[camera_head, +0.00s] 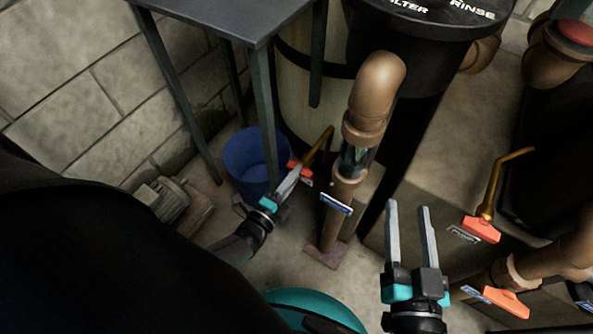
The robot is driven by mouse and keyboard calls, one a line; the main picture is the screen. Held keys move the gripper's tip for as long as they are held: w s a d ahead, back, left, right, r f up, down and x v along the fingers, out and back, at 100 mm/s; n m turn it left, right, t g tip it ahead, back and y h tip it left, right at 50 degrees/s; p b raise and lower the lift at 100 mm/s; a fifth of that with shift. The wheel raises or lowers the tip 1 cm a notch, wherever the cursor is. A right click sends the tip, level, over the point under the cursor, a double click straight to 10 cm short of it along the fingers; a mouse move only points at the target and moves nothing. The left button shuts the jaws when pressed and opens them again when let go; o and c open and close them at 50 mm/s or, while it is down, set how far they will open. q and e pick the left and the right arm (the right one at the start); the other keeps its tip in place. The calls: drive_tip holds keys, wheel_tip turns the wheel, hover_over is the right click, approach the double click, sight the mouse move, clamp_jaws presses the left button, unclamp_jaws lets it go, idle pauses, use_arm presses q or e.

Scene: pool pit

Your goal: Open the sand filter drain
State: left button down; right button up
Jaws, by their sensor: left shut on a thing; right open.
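My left gripper (290,180) reaches in low beside the blue bucket. It is shut on a small orange-red handle (301,169), which its fingers partly hide. A bent brass-yellow pipe (319,144) rises from beside that handle, in front of the large pale filter tank (305,98). I cannot read a label at this handle. My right gripper (409,207) is open and empty, its two fingers pointing up the picture, apart from everything near it.
A blue bucket (245,160) stands left of the handle, below a dark table (215,15). A brown vertical pipe (345,190) stands between my grippers. Other orange handles (480,229) are at right, one with a brass pipe.

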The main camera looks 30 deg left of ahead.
use_arm(q)
drive_tip(key=n, duration=1.8)
drive_tip(key=c, duration=0.7)
unclamp_jaws()
drive_tip(key=shift+s+a+p, duration=0.15)
drive_tip(key=shift+s+p, duration=0.15)
drive_tip(key=shift+s, duration=1.45)
drive_tip(key=shift+s+a+p, duration=0.15)
drive_tip(key=shift+s+p, duration=0.15)
drive_tip(key=shift+s, duration=1.45)
